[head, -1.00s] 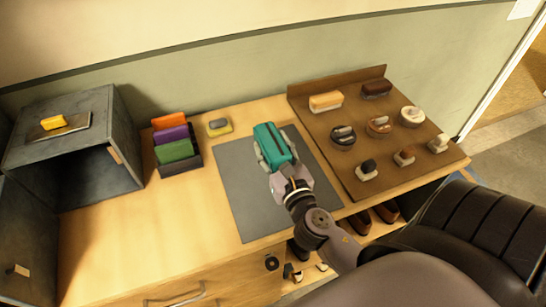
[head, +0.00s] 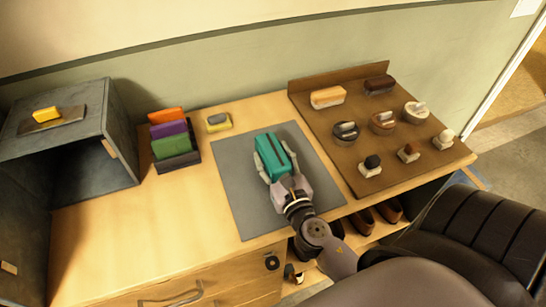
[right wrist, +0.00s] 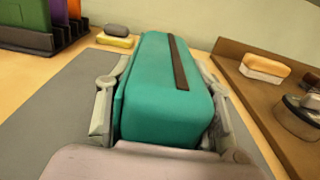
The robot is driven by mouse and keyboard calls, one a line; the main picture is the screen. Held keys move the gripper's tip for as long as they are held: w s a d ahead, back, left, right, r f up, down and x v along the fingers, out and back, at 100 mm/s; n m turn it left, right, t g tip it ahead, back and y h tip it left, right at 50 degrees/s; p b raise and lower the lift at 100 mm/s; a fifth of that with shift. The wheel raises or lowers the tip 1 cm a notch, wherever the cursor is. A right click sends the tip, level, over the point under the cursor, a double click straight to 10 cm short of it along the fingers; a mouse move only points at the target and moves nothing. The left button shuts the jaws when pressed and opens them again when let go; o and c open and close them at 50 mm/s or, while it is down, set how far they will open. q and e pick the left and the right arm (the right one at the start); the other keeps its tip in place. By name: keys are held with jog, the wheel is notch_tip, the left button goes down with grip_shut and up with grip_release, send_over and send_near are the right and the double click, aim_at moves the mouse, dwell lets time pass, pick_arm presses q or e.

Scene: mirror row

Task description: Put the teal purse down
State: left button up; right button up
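The teal purse (head: 271,155) is over the middle of the grey mat (head: 233,200) on the wooden counter. It has a dark strip along its top. My right gripper (head: 275,172) has its fingers on both sides of the purse. In the right wrist view the purse (right wrist: 165,95) fills the space between the two fingers, which lie along its sides. Its underside is hidden, so I cannot tell whether it rests on the mat. My left gripper is not in view.
Left of the mat stands a rack (head: 180,162) with orange, purple and green purses. A yellow and grey sponge (head: 218,122) lies behind the mat. On the right, a brown board (head: 345,168) holds brushes and tins. A dark box (head: 120,150) stands far left.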

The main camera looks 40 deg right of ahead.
jog(key=o, duration=0.3)
jog(key=shift+r, duration=0.1)
jog(key=shift+s, duration=0.1)
jog(key=b+v, duration=0.5)
jog(key=v, duration=0.6)
jog(key=shift+s, duration=0.4)
